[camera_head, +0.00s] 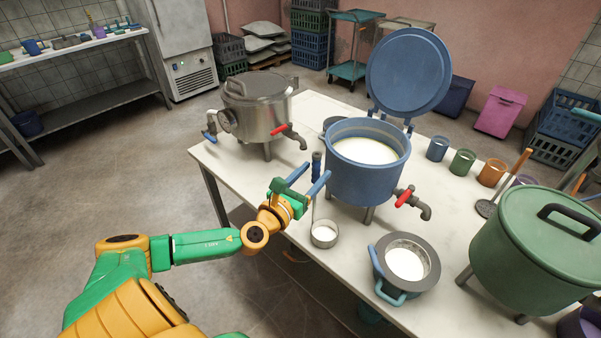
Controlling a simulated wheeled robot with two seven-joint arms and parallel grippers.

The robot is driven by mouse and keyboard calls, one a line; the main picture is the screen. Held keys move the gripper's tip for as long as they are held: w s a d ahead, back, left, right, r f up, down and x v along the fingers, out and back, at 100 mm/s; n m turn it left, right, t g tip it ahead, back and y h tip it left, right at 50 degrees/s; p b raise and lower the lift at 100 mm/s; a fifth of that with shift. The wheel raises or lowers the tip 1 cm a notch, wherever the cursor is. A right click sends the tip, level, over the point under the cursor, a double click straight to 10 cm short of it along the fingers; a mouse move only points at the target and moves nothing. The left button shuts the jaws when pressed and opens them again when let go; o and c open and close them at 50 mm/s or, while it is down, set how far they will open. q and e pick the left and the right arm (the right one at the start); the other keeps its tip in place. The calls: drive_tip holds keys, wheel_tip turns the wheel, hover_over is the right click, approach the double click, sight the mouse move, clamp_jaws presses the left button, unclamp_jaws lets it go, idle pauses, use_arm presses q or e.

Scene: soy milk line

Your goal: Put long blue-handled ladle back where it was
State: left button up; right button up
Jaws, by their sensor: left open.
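The inside of the bowl looks white. My left gripper (309,175) is open, its two blue fingers pointing up and right beside the upper handle. I cannot tell whether the handle lies between the fingers or just behind them. My right gripper is not in view.
Behind the ladle is an open blue pot (368,180) of white liquid with a red-handled tap (405,197). A steel pot (258,110) stands left, a strainer pot (405,265) right, a green lidded pot (530,245) far right. Bare white tabletop (225,155) shows at the left.

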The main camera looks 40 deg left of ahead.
use_arm(q)
drive_tip(key=s, duration=0.8)
drive_tip(key=s+a+f+n+g+y, duration=0.25)
drive_tip(key=a+f+n, duration=0.2)
drive_tip(key=f, duration=0.45)
drive_tip(key=s+a+f+n+g+y, duration=0.2)
drive_tip(key=a+f+n+g, duration=0.2)
drive_tip(key=f+n, duration=0.3)
drive_tip(key=s+f+n+g, duration=0.4)
drive_tip(key=s+f+n, duration=0.15)
drive_tip(key=f, duration=0.55)
drive_tip(key=s+d+f+n+g+h, duration=0.25)
drive_tip(key=s+d+f+n, duration=0.2)
drive_tip(key=s+f, duration=0.35)
drive_tip(key=s+d+f+n+g+h, duration=0.1)
drive_tip(key=s+d+f+n+g, duration=0.1)
drive_tip(key=s+d+f+n, duration=0.2)
drive_tip(key=s+d+f+n+g+h, duration=0.1)
drive_tip(key=s+d+f+n+h, duration=0.1)
drive_tip(key=s+d+f+n, duration=0.2)
drive_tip(key=s+d+n, duration=0.3)
drive_tip(key=s+d, duration=0.1)
drive_tip(key=d, duration=0.3)
drive_tip(key=shift+s+g+h, duration=0.3)
drive_tip(key=shift+s+g, duration=0.1)
